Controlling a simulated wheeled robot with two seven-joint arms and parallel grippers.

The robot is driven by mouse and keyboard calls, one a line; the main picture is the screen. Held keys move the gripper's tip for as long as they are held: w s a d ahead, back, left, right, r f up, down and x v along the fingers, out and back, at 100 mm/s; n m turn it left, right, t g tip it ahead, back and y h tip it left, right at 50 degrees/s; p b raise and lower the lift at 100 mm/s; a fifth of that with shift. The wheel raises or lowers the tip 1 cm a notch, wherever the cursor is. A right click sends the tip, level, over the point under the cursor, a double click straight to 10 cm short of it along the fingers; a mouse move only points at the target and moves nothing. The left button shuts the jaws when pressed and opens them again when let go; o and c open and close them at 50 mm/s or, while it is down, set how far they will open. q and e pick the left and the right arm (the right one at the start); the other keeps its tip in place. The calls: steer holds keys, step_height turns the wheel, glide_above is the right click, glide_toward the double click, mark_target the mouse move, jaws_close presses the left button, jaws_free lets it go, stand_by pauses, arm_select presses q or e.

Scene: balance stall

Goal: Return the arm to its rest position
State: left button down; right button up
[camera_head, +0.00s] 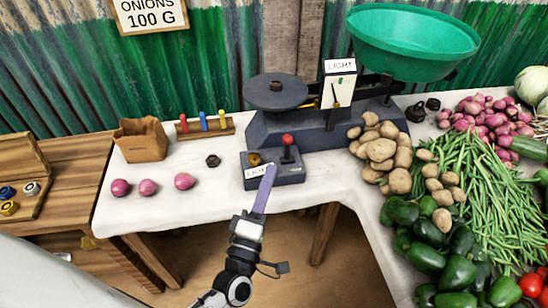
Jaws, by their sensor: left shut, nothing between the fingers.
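My left arm comes up from the bottom of the view. Its gripper (268,172) is shut and empty, with purple fingers pointing up and away. The fingertips overlap the front of a dark control box (290,178) that has a red-knobbed lever (287,140), a brass-coloured knob (255,159) and a partly covered label. I cannot tell whether the fingers touch the box. My right gripper is not in view.
A balance scale (300,129) with a green pan (413,38) stands behind the box. Three onions (148,187), a paper bag (142,140) and a dark hex nut (213,160) are at left. Potatoes (382,150) and green peppers (458,272) crowd the right.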

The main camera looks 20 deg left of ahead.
arm_select(q)
steer(key=shift+s+d, duration=0.1)
steer(key=shift+s, duration=0.55)
